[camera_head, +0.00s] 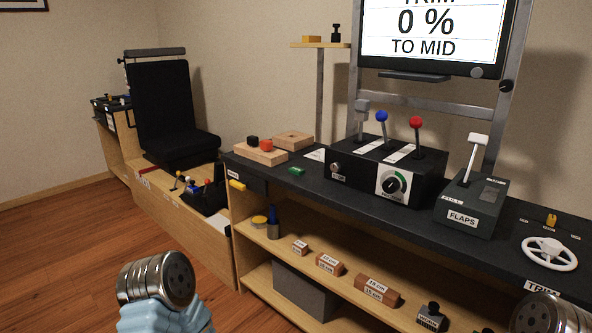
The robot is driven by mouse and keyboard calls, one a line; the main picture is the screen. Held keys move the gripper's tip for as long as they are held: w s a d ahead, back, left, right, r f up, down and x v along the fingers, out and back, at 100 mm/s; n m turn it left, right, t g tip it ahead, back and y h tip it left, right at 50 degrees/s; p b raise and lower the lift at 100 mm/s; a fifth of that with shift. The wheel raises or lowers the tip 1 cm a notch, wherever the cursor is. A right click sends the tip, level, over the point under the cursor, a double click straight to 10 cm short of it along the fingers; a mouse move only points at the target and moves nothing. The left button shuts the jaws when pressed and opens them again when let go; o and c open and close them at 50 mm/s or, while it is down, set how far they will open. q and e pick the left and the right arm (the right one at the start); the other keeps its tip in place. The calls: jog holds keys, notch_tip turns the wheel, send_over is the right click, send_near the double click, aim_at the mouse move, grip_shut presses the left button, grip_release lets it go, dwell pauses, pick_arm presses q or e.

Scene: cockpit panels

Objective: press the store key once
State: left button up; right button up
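I cannot make out a key with a readable "store" label in the head view. The screen (430,32) at the upper right reads 0 % and TO MID, with its top line cut off. Parts of my arms show as metal cylinders at the bottom left and bottom right corner. No gripper fingers show.
A FLAPS lever box (463,205) and a white handwheel (549,254) stand at the desk's right. Wooden blocks (262,152) lie at its left end. Labelled blocks (377,290) lie on the shelf below. A black seat (165,105) stands at the left. The left floor is clear.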

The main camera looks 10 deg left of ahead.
pick_arm(q)
grip_shut()
dwell(1.4)
